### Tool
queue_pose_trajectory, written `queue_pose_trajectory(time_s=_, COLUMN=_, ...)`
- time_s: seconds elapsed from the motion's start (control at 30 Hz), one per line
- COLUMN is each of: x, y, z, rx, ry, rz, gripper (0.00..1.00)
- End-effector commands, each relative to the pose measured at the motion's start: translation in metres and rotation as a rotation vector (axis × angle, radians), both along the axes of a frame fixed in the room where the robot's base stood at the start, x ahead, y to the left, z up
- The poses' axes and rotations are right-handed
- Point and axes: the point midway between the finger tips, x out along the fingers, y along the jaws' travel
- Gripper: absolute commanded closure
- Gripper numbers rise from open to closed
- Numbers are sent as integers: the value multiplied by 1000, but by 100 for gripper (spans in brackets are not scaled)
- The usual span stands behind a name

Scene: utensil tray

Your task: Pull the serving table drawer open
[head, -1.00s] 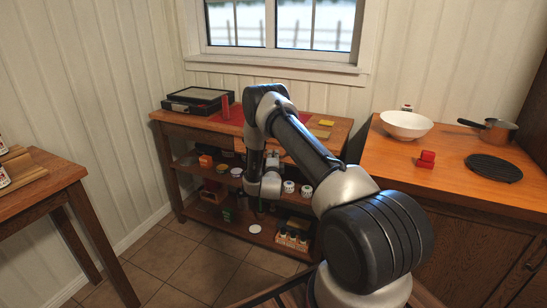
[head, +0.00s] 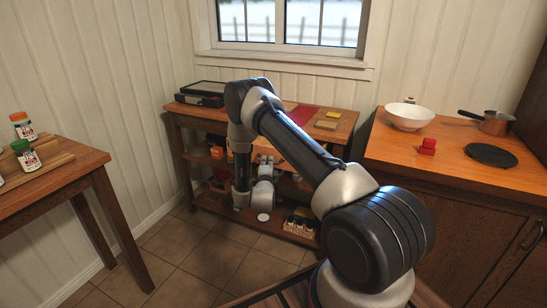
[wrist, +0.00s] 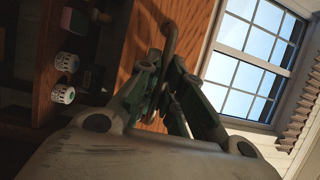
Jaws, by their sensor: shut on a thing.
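The serving table (head: 343,125) stands against the back wall under the window in the head view. My arm hides most of its front, including the drawer. In the wrist view a brown wooden front (wrist: 143,35) shows, with a curved metal handle (wrist: 173,30) on it. My gripper (wrist: 166,68) is shut on the handle, its fingers closing around the handle's near end. How far the drawer stands out from the table cannot be told.
A side table with jars (head: 27,155) stands at the left. A counter with a white bowl (head: 409,117), red block (head: 428,146), trivet (head: 491,155) and copper pot (head: 495,122) is at the right. Tiled floor (head: 200,262) is clear in front.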

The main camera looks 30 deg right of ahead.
Motion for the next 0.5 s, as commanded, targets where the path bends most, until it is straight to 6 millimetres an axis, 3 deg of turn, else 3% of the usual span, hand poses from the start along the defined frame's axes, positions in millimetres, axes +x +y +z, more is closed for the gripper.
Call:
queue_pose_trajectory(time_s=0.2, x=-28, y=36, z=-1, rx=1, ry=3, rz=3, gripper=100)
queue_pose_trajectory(time_s=0.5, x=-46, y=59, z=-1, rx=1, ry=3, rz=1, gripper=100)
